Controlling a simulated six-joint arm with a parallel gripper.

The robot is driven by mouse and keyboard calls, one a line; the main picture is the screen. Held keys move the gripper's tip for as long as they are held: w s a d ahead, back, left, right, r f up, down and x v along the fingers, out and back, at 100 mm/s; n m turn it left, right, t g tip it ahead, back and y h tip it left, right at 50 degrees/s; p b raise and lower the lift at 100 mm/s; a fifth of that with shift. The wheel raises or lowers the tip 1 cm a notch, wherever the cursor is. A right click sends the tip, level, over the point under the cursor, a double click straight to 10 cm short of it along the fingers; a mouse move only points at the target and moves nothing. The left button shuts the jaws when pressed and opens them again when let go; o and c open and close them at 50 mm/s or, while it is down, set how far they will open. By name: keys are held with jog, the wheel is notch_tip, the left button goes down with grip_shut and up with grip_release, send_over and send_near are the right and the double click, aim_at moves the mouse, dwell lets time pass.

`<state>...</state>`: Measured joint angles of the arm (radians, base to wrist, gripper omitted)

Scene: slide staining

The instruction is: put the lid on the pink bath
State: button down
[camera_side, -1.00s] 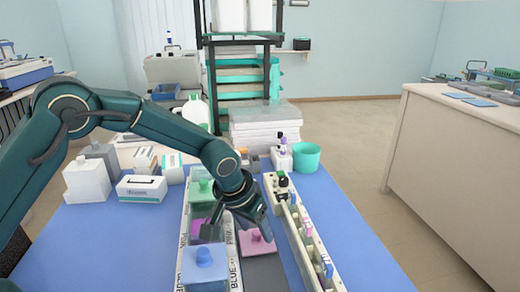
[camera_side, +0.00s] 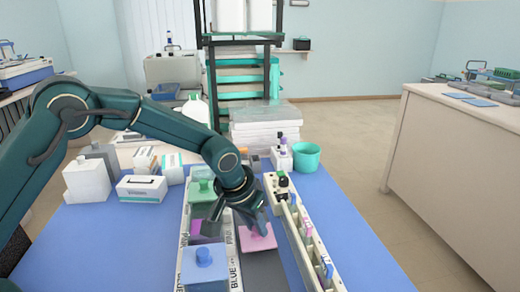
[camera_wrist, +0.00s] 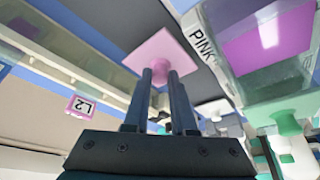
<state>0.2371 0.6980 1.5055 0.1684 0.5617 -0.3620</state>
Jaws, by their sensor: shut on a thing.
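The pink lid (camera_side: 258,243) is a square plate with a knob, over the dark strip right of the bath row. My gripper (camera_side: 262,229) is shut on its knob from above. In the wrist view, my gripper (camera_wrist: 166,72) has its fingers against the lid (camera_wrist: 163,50), which looks level or nearly so. The pink bath (camera_side: 212,228), an open clear vessel with magenta liquid, stands left of the lid, partly hidden by my arm. Its liquid (camera_wrist: 270,40) and its PINK label (camera_wrist: 201,36) show at the upper right of the wrist view.
In the same row, a blue-lidded bath (camera_side: 204,262) stands in front of the pink bath and a green-lidded bath (camera_side: 203,192) behind it. A long slide rack (camera_side: 305,240) runs to the right of the lid. A teal cup (camera_side: 306,157) stands at the back.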

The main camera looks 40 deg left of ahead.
aim_at(254, 238)
notch_tip(254, 238, up, 8)
jog(key=shift+r, duration=0.2)
jog(key=s+a+f, duration=0.1)
jog(key=s+a, duration=0.6)
jog(key=shift+s+a+f, duration=0.2)
jog(key=shift+f, duration=0.2)
dwell(0.5)
jog(key=shift+f, duration=0.25)
dwell(0.8)
jog(key=c, duration=0.7)
grip_release()
jog(key=shift+o, duration=0.2)
jog(key=shift+v, duration=2.6)
